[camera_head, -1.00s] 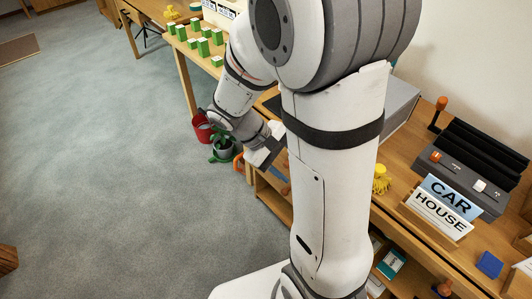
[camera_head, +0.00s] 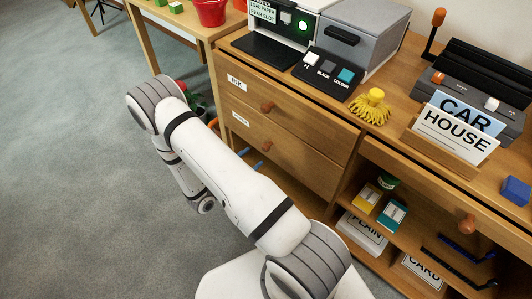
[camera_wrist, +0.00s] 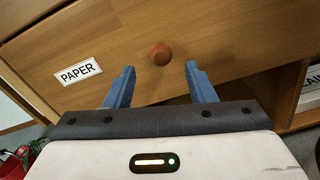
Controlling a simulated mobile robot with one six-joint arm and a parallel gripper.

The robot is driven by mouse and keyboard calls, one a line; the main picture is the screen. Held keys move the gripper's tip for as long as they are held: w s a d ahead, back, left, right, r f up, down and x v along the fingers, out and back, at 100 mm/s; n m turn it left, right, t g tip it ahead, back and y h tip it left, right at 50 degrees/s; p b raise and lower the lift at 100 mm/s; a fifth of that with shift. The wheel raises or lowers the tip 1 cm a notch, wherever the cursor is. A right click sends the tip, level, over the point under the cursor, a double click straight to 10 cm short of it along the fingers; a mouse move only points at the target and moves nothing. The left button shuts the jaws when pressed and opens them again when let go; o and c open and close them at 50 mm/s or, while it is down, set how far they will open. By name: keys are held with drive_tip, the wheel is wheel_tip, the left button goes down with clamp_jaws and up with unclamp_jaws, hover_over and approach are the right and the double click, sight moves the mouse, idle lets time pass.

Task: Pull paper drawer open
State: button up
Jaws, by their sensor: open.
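The paper drawer (camera_head: 285,157) is the lower of two wooden drawers in the cabinet and looks shut, flush with the drawer above. Its round orange-brown knob (camera_head: 265,145) shows just above my arm. In the wrist view, the drawer front (camera_wrist: 225,30) carries a white PAPER label (camera_wrist: 78,72) left of the knob (camera_wrist: 160,54). My gripper (camera_wrist: 160,78) is open and empty, its two blue fingers apart on either side below the knob in the picture. Contact with the knob does not show.
The ink drawer (camera_head: 290,115) with its own knob is above. Open shelves (camera_head: 370,235) with boxes and card stacks lie to the right. A printer (camera_head: 285,30), yellow brush (camera_head: 370,108) and sign holder (camera_head: 450,150) stand on top. Carpet (camera_head: 60,150) is clear on the left.

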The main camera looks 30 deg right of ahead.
sight(263, 149)
drive_tip(key=x, duration=0.2)
drive_tip(key=b+x, duration=0.1)
drive_tip(key=x, duration=0.4)
drive_tip(key=shift+w+d+f+b, duration=0.15)
drive_tip(key=shift+d+f+b, duration=0.15)
drive_tip(key=shift+b, duration=0.05)
drive_tip(key=shift+c, duration=0.2)
